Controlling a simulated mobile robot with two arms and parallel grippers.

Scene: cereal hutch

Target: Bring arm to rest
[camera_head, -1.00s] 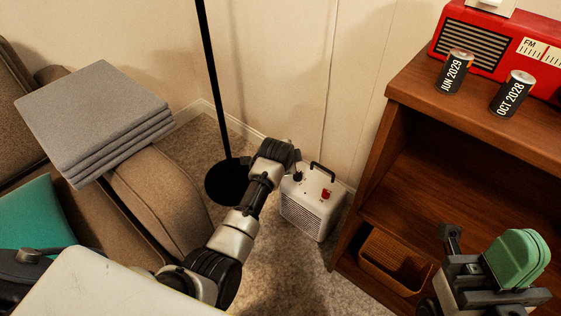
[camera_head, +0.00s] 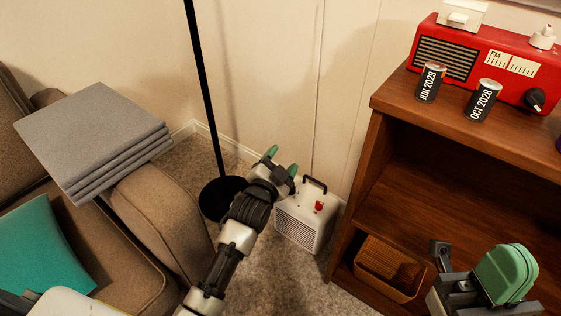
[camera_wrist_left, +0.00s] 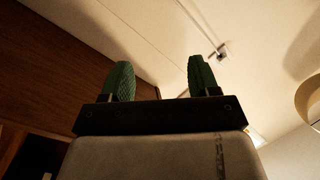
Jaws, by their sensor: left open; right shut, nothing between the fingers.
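My left gripper (camera_head: 283,160) is in the middle of the head view, in front of the wall and above the white heater box. Its two green fingertips are apart with nothing between them. In the left wrist view the left gripper (camera_wrist_left: 158,80) also shows open and empty, with the wall and a lamp behind it. My right gripper (camera_head: 507,272) is at the lower right of the head view, in front of the wooden hutch. Its green fingers are together and hold nothing.
The wooden hutch (camera_head: 400,96) bears a red radio (camera_head: 480,65) and two cans marked JUN 2029 (camera_head: 431,82) and OCT 2028 (camera_head: 483,101). A basket (camera_head: 388,268) is on its low shelf. A white heater (camera_head: 305,222), a black lamp pole (camera_head: 207,95) and a sofa with grey folded cloths (camera_head: 95,135) stand left.

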